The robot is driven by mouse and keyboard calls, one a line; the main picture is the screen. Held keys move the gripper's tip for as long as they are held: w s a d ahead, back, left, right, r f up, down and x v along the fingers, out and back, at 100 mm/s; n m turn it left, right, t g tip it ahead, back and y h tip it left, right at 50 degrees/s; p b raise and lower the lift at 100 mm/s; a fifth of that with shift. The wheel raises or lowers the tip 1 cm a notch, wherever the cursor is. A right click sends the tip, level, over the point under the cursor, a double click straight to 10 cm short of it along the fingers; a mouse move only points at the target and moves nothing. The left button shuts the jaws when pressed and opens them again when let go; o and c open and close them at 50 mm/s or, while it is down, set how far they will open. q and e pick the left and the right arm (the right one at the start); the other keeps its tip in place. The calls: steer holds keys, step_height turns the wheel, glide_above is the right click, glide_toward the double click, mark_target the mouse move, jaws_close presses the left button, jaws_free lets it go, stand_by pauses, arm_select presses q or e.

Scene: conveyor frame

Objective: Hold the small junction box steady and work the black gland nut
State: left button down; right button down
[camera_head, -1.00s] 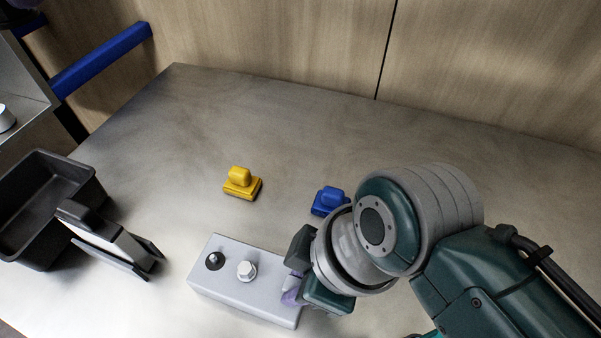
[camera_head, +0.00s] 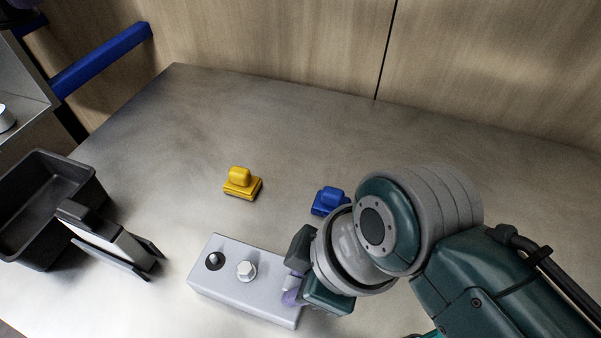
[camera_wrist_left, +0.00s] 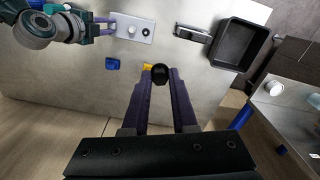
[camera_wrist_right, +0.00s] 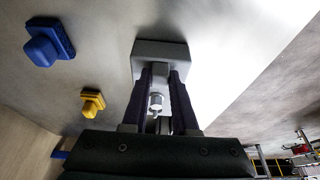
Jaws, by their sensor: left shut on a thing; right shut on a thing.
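The small junction box (camera_head: 240,300) is a light grey block lying flat at the front of the bench. Its top carries a white hex fitting (camera_head: 246,271) and a round black fitting or opening (camera_head: 214,261). My right gripper (camera_head: 292,287) is shut on the box's right end; in the right wrist view its fingers (camera_wrist_right: 160,90) straddle the box (camera_wrist_right: 150,50). My left gripper (camera_wrist_left: 160,78) is shut on a round black piece, which looks like the black gland nut (camera_wrist_left: 160,72). It is held above the bench, away from the box. The head view does not clearly show this gripper.
A yellow block (camera_head: 241,184) and a blue block (camera_head: 327,202) stand behind the box. A black bin (camera_head: 90,190) and a grey and black stand-like object (camera_head: 118,243) are at the left. The rear of the bench (camera_head: 250,125) is clear up to the wooden wall.

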stand_by(0.5)
arm_select(q)
steer(key=d+f, duration=0.1)
steer(key=f, duration=0.7)
steer(key=d+f+n, duration=0.1)
steer(key=d+f, duration=0.1)
steer(key=f, duration=0.6)
steer(key=s+d+f+n, duration=0.1)
steer(key=d+f, duration=0.1)
steer(key=f, duration=0.6)
steer(key=shift+f, duration=0.3)
steer(key=shift+s, duration=0.1)
steer(key=shift+f, duration=2.3)
steer(key=shift+f, duration=0.1)
